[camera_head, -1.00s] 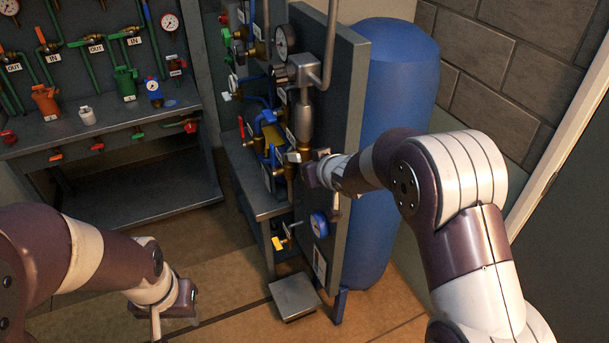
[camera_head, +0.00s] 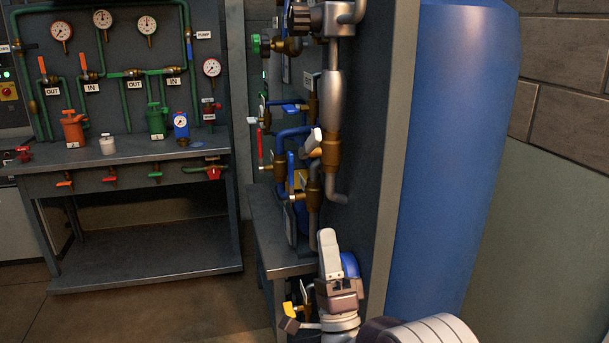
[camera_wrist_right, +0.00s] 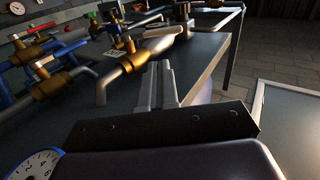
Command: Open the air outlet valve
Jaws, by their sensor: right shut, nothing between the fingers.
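The side panel (camera_head: 380,130) carries pipes and several small valves; I cannot tell which is the air outlet valve. They include a red-handled valve (camera_head: 260,143), a blue-handled valve (camera_head: 291,172) and a pale-handled valve (camera_head: 314,140). A brass fitting with a bent grey pipe (camera_head: 331,155) is nearest. My right gripper (camera_head: 328,240) is shut and empty, pointing up below this pipe. In the right wrist view its fingers (camera_wrist_right: 158,85) are together, beside a bent pipe with brass fittings (camera_wrist_right: 108,85), with nothing between them. My left gripper is out of view.
A blue tank (camera_head: 450,150) stands right of the panel. A low metal shelf (camera_head: 275,245) is left of my right gripper. A yellow-handled valve (camera_head: 289,308) is close by. A workbench (camera_head: 130,165) with pipes and gauges stands at left. Open floor lies between.

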